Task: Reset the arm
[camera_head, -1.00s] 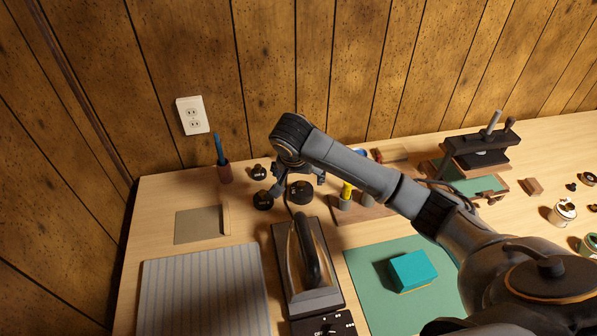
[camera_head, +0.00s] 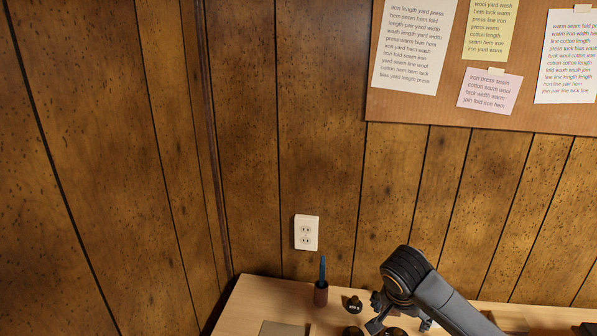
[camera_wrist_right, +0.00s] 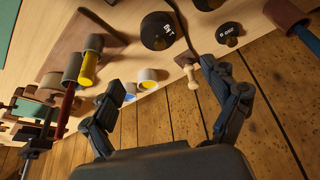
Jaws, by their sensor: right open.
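My right arm reaches in from the lower right in the head view, with its dark wrist joint uppermost. The right gripper (camera_head: 400,327) hangs below it at the frame's bottom edge, over the back of the table. In the right wrist view, the right gripper (camera_wrist_right: 165,80) has its two dark fingers spread wide, with nothing held between them. A small pale wooden peg-like piece (camera_wrist_right: 191,77) shows beside one fingertip, and a small white cup (camera_wrist_right: 147,79) shows between the fingers; I cannot tell the distance to either. My left gripper is out of view.
The light wooden table (camera_head: 250,306) fills only the bottom of the head view. Black round pieces (camera_wrist_right: 158,31) and a yellow-topped holder (camera_wrist_right: 90,64) lie near the gripper. The panelled wall (camera_head: 320,150) rises behind.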

